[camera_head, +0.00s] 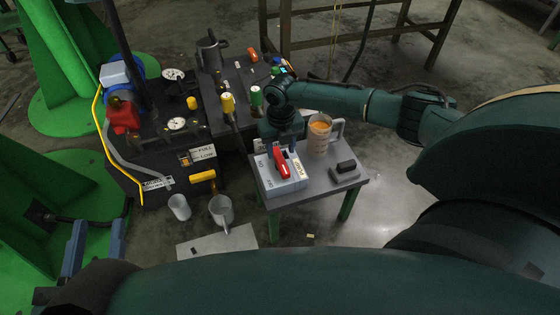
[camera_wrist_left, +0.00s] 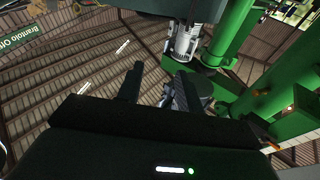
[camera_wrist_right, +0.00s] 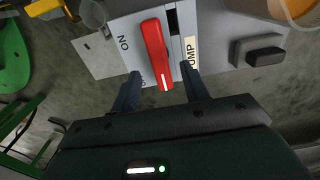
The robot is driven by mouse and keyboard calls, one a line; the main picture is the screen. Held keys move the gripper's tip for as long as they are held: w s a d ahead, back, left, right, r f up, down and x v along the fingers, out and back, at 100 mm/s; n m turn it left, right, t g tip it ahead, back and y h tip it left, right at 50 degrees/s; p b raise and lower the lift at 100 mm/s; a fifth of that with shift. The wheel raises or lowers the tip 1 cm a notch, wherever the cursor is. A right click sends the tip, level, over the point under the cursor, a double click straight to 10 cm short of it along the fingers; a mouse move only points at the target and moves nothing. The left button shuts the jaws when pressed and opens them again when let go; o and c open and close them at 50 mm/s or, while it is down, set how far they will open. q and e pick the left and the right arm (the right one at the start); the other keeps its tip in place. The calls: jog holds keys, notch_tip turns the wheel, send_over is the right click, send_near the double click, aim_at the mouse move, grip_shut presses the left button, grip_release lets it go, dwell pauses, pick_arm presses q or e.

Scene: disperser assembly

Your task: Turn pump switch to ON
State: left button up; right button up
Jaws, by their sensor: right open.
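The pump switch is a red lever (camera_head: 281,163) on a light grey box (camera_head: 293,185) marked PUMP, ON and OFF, at the front of a small green-legged table. In the right wrist view the red lever (camera_wrist_right: 155,52) lies along the box, its white-marked end near the partly hidden OFF label, with ON further up at left. My right gripper (camera_wrist_right: 160,88) is open just above the box, its fingers on either side of the lever's white-marked end; I cannot tell whether they touch it. My left gripper (camera_head: 95,248) is open and empty, low at the left, away from the switch.
A mug of orange liquid (camera_head: 319,133) and a dark block (camera_head: 345,168) stand on the same table, close to my right arm. A crowded dark panel with a yellow-handled valve (camera_head: 202,176) and a metal cup (camera_head: 222,211) are to the left.

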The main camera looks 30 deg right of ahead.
aim_at(280, 157)
notch_tip(280, 157, down, 4)
jog(key=shift+f+b, duration=0.1)
jog(key=shift+b, duration=0.55)
jog(key=shift+c, duration=0.3)
jog(key=c, duration=0.9)
